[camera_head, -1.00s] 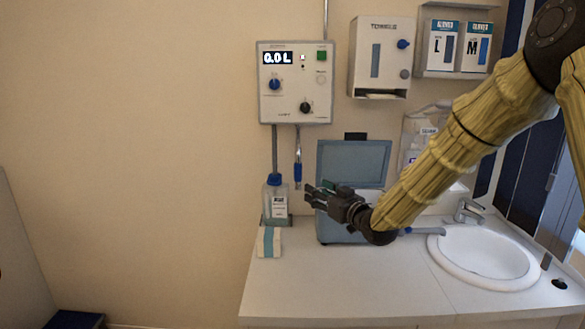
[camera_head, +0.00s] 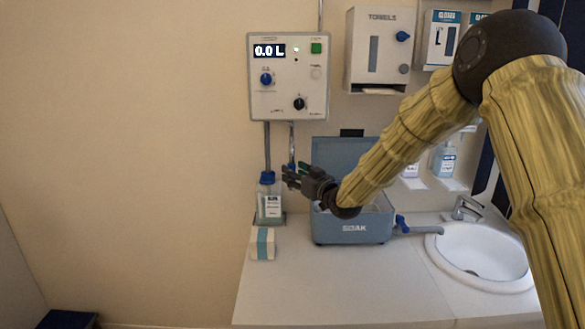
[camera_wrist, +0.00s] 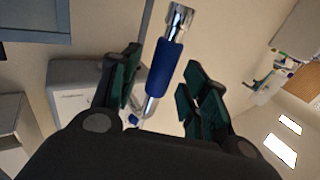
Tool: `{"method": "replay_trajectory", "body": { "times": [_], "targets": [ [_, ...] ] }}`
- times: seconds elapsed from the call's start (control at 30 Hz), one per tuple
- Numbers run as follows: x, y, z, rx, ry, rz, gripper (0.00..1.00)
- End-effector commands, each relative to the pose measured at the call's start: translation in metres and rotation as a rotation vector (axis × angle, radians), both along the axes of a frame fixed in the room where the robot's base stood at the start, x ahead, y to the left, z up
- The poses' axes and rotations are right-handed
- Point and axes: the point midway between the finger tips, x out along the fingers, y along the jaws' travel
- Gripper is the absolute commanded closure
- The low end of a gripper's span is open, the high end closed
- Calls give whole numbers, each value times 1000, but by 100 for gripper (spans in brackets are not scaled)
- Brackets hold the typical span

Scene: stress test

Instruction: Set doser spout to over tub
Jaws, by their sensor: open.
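The doser (camera_head: 288,78) is a pale wall box reading 0.0 L. Its spout (camera_head: 291,138) is a metal pipe hanging below the box, with a blue sleeve partly hidden by my gripper (camera_head: 287,178). In the wrist view the blue sleeve (camera_wrist: 164,70) appears between my open, green-padded fingers (camera_wrist: 160,66); I see no clear contact. The tub (camera_head: 354,229) is a blue-grey box marked SOAK on the counter, with its lid (camera_head: 340,150) raised behind it. My arm covers part of its opening. The spout hangs left of the tub.
A blue-capped bottle (camera_head: 269,204) stands at the counter's left, behind a small white and blue pack (camera_head: 262,243). A drain tap (camera_head: 402,223) sticks out right of the tub towards the sink (camera_head: 480,264). The front of the counter (camera_head: 335,285) is clear.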

Motion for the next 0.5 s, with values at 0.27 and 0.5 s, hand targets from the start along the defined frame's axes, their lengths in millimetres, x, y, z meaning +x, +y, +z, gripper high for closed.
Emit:
{"method": "replay_trajectory", "body": {
  "times": [0.27, 0.5],
  "targets": [
    [17, 11, 1, 0, 0, -1, 55],
    [19, 10, 0, 0, 0, -3, 55]
  ]
}}
